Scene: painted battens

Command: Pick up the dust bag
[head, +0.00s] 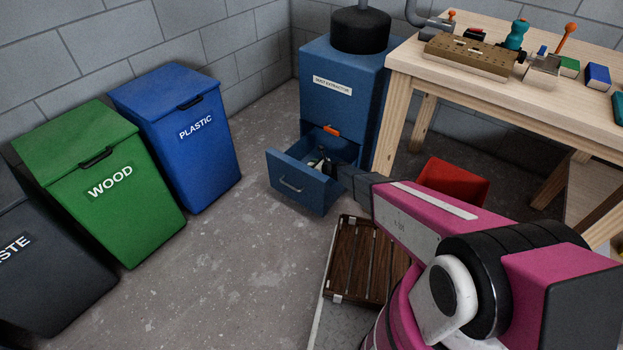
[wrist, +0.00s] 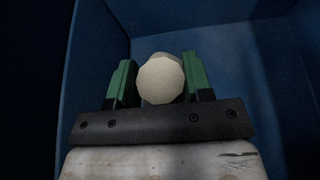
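The dust bag (wrist: 161,80) shows in the wrist view as a pale, rounded, cream-coloured thing between my gripper's two green fingers. My gripper (wrist: 160,78) has a finger against each side of it, with no clear gap. The blue walls and floor of the drawer (wrist: 230,70) surround them. In the head view the open drawer (head: 296,193) stands out from the blue dust extractor (head: 345,110). My gripper (head: 322,162) reaches down into it from the right. The bag is too small and too covered to make out there.
A workbench (head: 400,62) with tools stands to the right of the extractor. A red bin (head: 452,182) is below it. A slatted brown crate (head: 365,260) lies in front. Green (head: 100,180) and blue (head: 180,135) bins stand left, with clear floor between.

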